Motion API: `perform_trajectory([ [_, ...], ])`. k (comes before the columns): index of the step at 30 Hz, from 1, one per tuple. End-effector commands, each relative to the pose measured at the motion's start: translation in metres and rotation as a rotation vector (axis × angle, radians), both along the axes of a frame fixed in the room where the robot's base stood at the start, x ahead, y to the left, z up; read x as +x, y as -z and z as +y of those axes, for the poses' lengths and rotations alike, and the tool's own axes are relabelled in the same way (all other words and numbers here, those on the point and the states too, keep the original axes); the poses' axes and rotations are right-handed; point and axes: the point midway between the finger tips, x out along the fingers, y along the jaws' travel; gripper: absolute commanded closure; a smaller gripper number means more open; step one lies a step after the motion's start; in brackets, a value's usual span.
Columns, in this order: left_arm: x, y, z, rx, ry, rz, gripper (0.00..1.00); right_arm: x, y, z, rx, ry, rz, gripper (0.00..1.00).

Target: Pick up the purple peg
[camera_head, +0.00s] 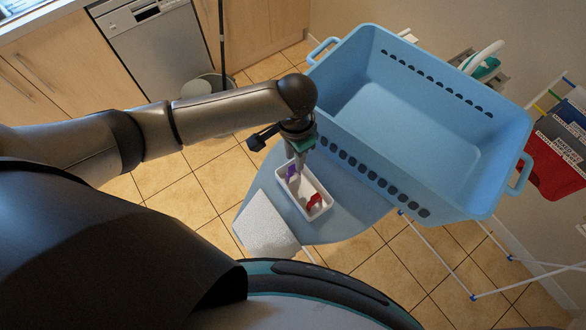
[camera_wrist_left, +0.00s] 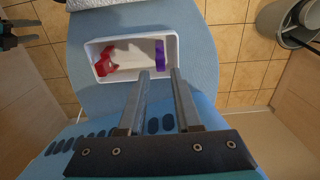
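The purple peg (camera_head: 292,171) is in the white tray (camera_head: 322,212), at the end nearer my left gripper. In the left wrist view the purple peg (camera_wrist_left: 159,53) lies at the tray's right end, just beyond the fingertips. My left gripper (camera_head: 300,158) points down over that end of the tray. Its two fingers (camera_wrist_left: 160,74) are apart with nothing between them. A dark gripper (camera_wrist_left: 8,34) at the left wrist view's upper left edge looks like my right one, cut off by the frame.
A red piece (camera_head: 314,201) is at the tray's other end. The tray stands on a blue-grey board (camera_head: 345,225) beside a large blue basket (camera_head: 420,120). A white cloth or towel (camera_head: 264,226) lies at the board's edge. A bin (camera_head: 208,84) stands on the floor.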

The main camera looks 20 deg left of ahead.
Motion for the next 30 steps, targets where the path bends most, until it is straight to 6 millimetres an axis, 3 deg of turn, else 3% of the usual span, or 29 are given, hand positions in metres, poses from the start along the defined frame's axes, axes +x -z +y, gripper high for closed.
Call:
perform_trajectory([
  [5, -0.001, 0.012, 0.001, 0.001, 0.001, 0.002, 0.68, 0.001, 0.0, 0.0, 0.0, 0.0, -0.002, 0.5],
  [15, -0.003, 0.054, 0.003, 0.001, 0.001, 0.001, 0.68, 0.004, 0.003, -0.001, -0.001, -0.001, -0.005, 0.5],
  [23, -0.003, 0.056, 0.004, 0.0, 0.002, -0.001, 0.68, 0.005, 0.003, -0.004, -0.005, -0.003, -0.007, 0.5],
  [30, -0.003, 0.056, 0.004, 0.0, 0.002, -0.001, 0.92, 0.005, 0.003, -0.004, -0.005, -0.003, -0.008, 0.5],
])
